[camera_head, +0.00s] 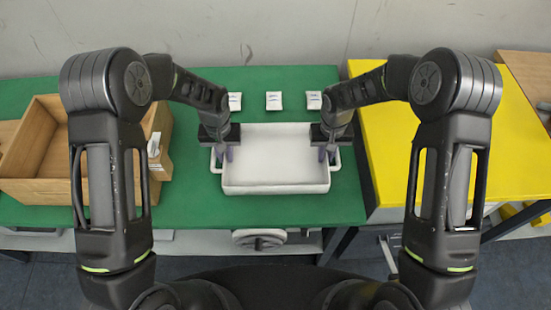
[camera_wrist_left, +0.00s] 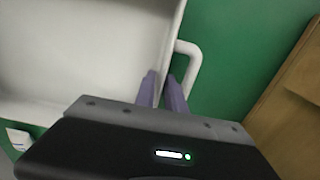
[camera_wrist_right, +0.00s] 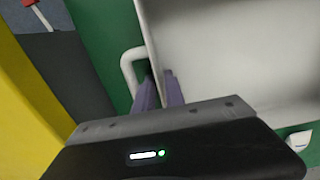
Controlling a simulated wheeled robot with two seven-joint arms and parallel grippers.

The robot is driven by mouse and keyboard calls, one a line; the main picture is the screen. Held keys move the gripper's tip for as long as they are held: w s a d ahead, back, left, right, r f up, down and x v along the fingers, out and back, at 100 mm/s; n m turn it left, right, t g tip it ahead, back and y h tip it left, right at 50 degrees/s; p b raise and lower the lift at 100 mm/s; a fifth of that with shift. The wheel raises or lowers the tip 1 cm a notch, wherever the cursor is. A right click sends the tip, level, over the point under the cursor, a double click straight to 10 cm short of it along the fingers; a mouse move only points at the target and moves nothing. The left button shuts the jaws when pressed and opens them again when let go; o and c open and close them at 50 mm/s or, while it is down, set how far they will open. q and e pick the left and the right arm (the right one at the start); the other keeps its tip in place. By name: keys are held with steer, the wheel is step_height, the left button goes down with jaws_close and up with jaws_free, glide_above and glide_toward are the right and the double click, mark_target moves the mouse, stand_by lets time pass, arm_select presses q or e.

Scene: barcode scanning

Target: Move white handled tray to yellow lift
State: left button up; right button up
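The white handled tray (camera_head: 275,187) is a shallow, empty rectangular tray with a loop handle at each short end. It is over the green table, level in the head view. My left gripper (camera_head: 225,155) is at its left end; in the left wrist view its purple fingers (camera_wrist_left: 161,85) straddle the end wall beside the handle and look closed on it. My right gripper (camera_head: 327,155) is at the right end, its fingers (camera_wrist_right: 160,85) on either side of that wall in the same way. The yellow lift (camera_head: 425,125) is a flat yellow top to the right of the green table.
A brown open box (camera_head: 35,180) stands on the green table (camera_head: 200,210) at the left, with a smaller brown carton (camera_head: 160,150) beside it. Several small white packets (camera_head: 274,101) lie behind the tray. The yellow top looks clear. A narrow gap separates the table and lift.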

arm_select(q)
jaws_close()
arm_select(e)
jaws_close()
arm_select(q)
steer(key=shift+r, duration=0.1)
arm_select(e)
steer(key=shift+r, duration=0.15)
stand_by(1.1)
